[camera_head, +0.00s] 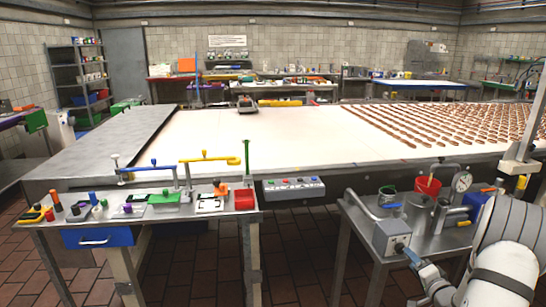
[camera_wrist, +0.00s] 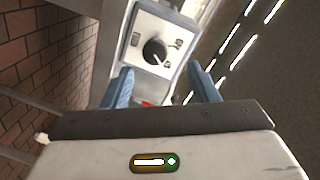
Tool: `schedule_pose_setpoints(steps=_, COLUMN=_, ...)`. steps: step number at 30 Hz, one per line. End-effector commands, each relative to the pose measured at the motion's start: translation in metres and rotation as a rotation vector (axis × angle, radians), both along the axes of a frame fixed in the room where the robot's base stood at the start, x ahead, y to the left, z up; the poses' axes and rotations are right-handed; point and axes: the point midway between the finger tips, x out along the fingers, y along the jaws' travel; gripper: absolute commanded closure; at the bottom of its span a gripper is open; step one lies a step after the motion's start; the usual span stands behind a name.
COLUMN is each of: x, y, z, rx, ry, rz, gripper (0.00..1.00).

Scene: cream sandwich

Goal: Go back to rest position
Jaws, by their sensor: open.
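My gripper (camera_wrist: 163,84) shows in the wrist view with its two blue fingers apart and nothing between them. A grey control box with a round black knob (camera_wrist: 154,51) lies just beyond the fingertips. In the head view my gripper (camera_head: 411,257) is low at the right, close beside the same grey box (camera_head: 392,237) on the front edge of the right metal table. From these views I cannot tell whether the fingers touch the box. My white arm fills the lower right corner of the head view.
The right table (camera_head: 358,212) also holds a red container (camera_head: 428,186), a round gauge (camera_head: 462,182), metal pots and pipes. A wide white conveyor (camera_head: 290,135) carries rows of brown biscuits at right. Tiled floor shows between the tables.

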Motion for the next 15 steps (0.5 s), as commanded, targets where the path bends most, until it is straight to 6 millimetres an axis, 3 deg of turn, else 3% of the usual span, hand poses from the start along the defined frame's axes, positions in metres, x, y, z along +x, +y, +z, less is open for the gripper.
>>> schedule_pose_setpoints(steps=3, x=0.019, y=0.024, z=0.034, rx=-0.184, ry=0.119, rz=-0.031, gripper=0.46)
schedule_pose_setpoints(steps=7, x=0.023, y=0.053, z=0.065, rx=-0.376, ry=0.276, rz=-0.061, gripper=0.46)
schedule_pose_setpoints(steps=11, x=0.011, y=0.087, z=0.093, rx=-0.532, ry=0.434, rz=-0.064, gripper=0.46)
schedule_pose_setpoints(steps=15, x=-0.019, y=0.130, z=0.119, rx=-0.662, ry=0.605, rz=-0.022, gripper=0.46)
